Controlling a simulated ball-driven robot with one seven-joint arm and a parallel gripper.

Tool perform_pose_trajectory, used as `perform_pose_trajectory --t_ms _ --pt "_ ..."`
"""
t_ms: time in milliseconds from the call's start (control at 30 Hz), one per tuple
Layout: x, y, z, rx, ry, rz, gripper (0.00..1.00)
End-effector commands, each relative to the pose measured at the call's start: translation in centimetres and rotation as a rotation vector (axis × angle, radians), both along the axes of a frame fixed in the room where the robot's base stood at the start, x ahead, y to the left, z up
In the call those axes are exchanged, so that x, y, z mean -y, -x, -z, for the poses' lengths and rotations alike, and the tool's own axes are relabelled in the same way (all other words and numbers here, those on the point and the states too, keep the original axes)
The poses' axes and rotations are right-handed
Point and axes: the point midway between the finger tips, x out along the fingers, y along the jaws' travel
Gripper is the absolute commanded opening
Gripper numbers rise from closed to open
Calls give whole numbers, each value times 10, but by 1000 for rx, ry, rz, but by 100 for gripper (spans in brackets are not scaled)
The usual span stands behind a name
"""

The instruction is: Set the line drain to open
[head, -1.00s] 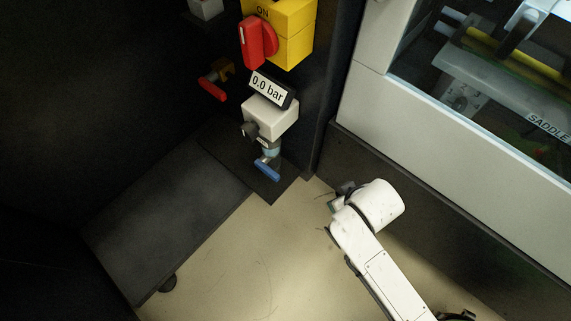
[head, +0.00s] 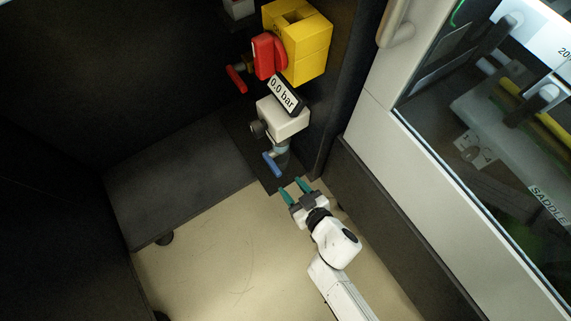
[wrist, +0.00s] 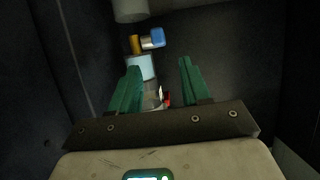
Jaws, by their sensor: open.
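A blue lever (head: 272,164), which looks like the line drain handle, sits below the white regulator block (head: 283,118) on the dark panel. It also shows in the wrist view (wrist: 158,37), beside a brass part (wrist: 136,44) and a pale blue bowl (wrist: 142,67). My gripper (head: 295,190) is open and empty, with two green fingers, just below and right of the lever in the head view. In the wrist view the lever is beyond the fingertips (wrist: 160,66), not between them. No finger visibly touches it.
Above are a "0.0 bar" display (head: 285,94), a red rotary switch (head: 266,56) on a yellow box (head: 309,52), and a red lever (head: 236,79). A pale machine (head: 375,118) with a window stands right. Pale floor (head: 220,255) is clear; a dark platform (head: 180,195) is left.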

Motion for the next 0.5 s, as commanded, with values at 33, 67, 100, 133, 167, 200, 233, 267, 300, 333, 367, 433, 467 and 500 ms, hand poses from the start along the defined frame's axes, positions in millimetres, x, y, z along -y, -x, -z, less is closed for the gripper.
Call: perform_pose_trajectory --t_ms 33,67,100,133,167,200,233,267,300,333,367,433,467,500 --pt "-3 -3 3 2 -2 -2 47" --pt "-4 -5 4 2 -2 -2 47" --pt "-6 -9 7 1 -1 -1 47" --pt "-9 -12 9 2 -2 -1 47" --pt "-11 -17 10 3 -3 -1 47" --pt "-15 -22 14 2 -3 -1 47" --pt "-18 -26 16 3 -3 -1 47" --pt "-21 -31 18 3 -3 -1 47" --pt "-25 -36 22 3 -3 -1 47" --pt "-28 -41 23 3 -3 -1 47" --pt "-30 -45 26 2 -2 0 47" --pt "-36 -54 30 3 -1 1 47" --pt "-39 -58 32 3 -1 1 47" --pt "-42 -62 34 1 -2 1 47"
